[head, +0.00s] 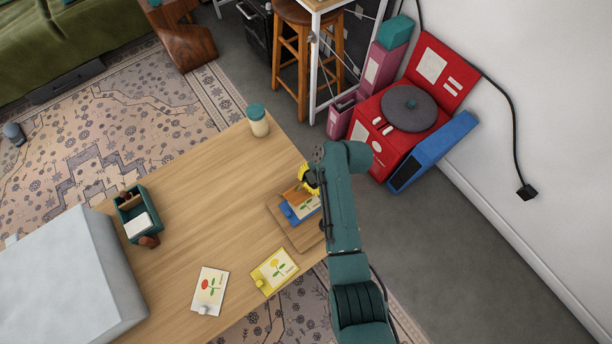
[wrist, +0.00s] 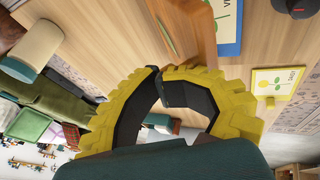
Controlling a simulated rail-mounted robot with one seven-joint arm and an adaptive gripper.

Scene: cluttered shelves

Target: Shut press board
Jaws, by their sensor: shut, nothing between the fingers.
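The press board (head: 300,238) is a square wooden board near the right end of the table. A blue-edged card (head: 300,207) with a plant picture lies on it. An orange-brown wooden flap (head: 294,195) stands at its far side, close to my gripper; I cannot tell its exact angle. My yellow gripper (head: 308,182) is shut and empty beside the flap, and my arm partly covers the board's right side. The wrist view shows the yellow fingers (wrist: 157,78) closed together below the board (wrist: 200,25) and the blue card (wrist: 229,28). I cannot tell whether they touch the flap.
A yellow flower card (head: 274,271) and a white one with a red flower (head: 209,290) lie near the table's front edge. A jar with a teal lid (head: 258,121) stands at the far edge. A teal box (head: 138,215) and a large grey block (head: 65,285) are left. The table's middle is clear.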

